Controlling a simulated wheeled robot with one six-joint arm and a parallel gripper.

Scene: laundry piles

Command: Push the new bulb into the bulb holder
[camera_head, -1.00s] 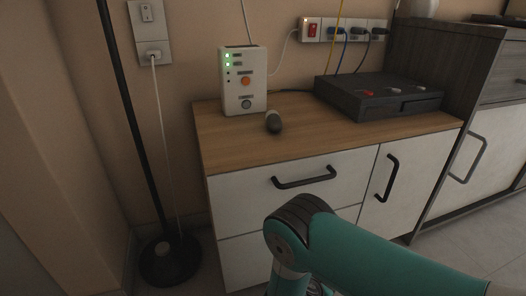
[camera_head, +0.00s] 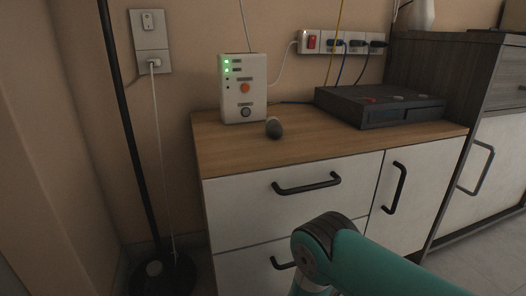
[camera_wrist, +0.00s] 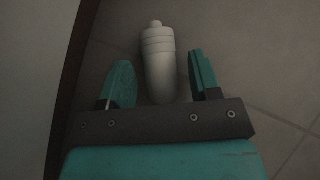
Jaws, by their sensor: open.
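My gripper (camera_wrist: 163,84) shows in the wrist view with its two teal fingers apart. I cannot make out a bulb holder. My gripper is outside the head view.
A white box with green lights (camera_head: 244,100) and a flat black device (camera_head: 385,108) stand on the cabinet. A dark pole (camera_head: 130,130) on a round base (camera_head: 165,276) stands at the left. A dark edge (camera_wrist: 70,90) borders a pale surface at the wrist view's left.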

